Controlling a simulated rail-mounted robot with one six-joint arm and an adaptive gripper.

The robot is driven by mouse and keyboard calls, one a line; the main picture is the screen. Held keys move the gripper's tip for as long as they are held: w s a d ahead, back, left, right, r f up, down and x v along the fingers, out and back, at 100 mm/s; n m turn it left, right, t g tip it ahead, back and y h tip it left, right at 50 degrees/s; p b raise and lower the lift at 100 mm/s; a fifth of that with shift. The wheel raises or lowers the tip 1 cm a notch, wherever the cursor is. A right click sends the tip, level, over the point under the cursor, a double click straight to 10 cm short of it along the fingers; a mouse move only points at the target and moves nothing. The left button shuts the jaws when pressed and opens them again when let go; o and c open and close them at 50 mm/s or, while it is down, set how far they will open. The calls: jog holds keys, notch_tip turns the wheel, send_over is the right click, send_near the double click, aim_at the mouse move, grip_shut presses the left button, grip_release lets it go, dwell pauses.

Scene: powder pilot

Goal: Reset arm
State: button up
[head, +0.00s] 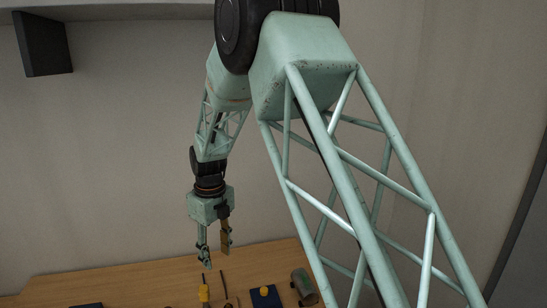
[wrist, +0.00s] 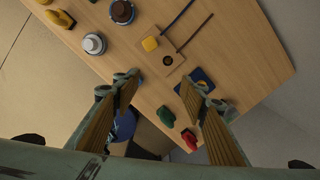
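My gripper (head: 216,257) hangs pointing down at the end of my arm, above the wooden table (head: 150,284). Its two fingers are apart and nothing is between them.
A wall stands behind; a shelf (head: 110,10) is at upper left.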

jog(key=s+d+r+n+t+b, duration=0.1)
jog(key=s+d+r+n+b, duration=0.45)
jog(key=s+d+r, duration=0.55)
jog(key=s+d+r+n+t+b, duration=0.1)
jog(key=s+d+r+n+b, duration=0.5)
jog(key=d, duration=0.9)
jog(key=s+d+f+n+b, duration=0.2)
jog(key=s+d+f+n, duration=0.1)
jog(key=s, duration=0.7)
jog(key=s+d+f+n+t+b, duration=0.1)
jog(key=s+d+f+n+b, duration=0.2)
jog(key=s+d+n, duration=0.3)
jog(key=s+d+f+n+b, duration=0.2)
jog(key=s+d+n+b, duration=0.1)
jog(key=s, duration=1)
jog(key=shift+s+d+f+n+t, duration=0.3)
jog(key=shift+s+d+f+n, duration=0.1)
jog(key=shift+d+n, duration=0.45)
